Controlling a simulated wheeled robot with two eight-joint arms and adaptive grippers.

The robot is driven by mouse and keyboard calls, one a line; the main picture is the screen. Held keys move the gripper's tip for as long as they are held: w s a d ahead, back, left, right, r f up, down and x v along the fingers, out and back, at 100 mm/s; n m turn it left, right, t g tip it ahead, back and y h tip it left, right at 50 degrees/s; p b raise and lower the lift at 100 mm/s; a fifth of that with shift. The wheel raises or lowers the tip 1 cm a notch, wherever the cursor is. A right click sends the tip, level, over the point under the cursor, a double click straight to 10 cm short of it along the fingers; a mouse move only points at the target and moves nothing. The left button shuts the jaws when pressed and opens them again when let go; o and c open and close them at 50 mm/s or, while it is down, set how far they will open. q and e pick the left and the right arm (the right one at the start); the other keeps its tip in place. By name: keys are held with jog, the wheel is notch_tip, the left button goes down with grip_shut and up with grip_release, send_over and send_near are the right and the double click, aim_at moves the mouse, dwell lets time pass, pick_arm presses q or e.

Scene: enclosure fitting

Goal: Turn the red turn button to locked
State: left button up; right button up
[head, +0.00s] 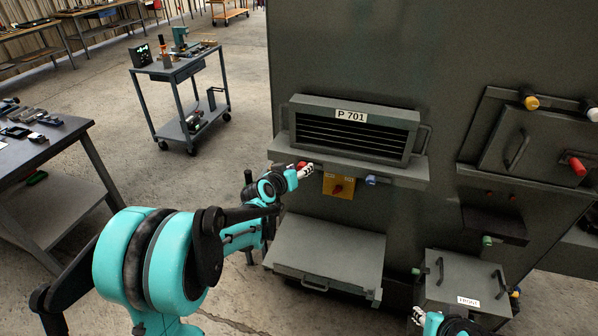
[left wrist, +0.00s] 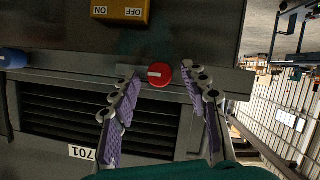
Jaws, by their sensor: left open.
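The red turn button (left wrist: 160,74) is a round red knob with a short white bar across its face. It sits on the ledge of the louvred unit labelled P 701. In the left wrist view the bar lies about level. In the head view the button (head: 301,165) shows small beside my left gripper (head: 306,171). My left gripper is open, and in the wrist view its purple-padded fingers (left wrist: 159,80) stand on either side of the button with gaps between. My right gripper (head: 418,316) shows only partly at the bottom of the head view; its jaw state is unclear.
A yellow ON/OFF switch plate (head: 338,187) and a blue knob (head: 371,180) are close to the right of the button. A grey hinged box (head: 325,255) juts out below. A labelled box with handles (head: 465,280) stands lower right.

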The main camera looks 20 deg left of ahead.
pick_arm(q)
jog(key=shift+w, duration=0.15)
grip_shut()
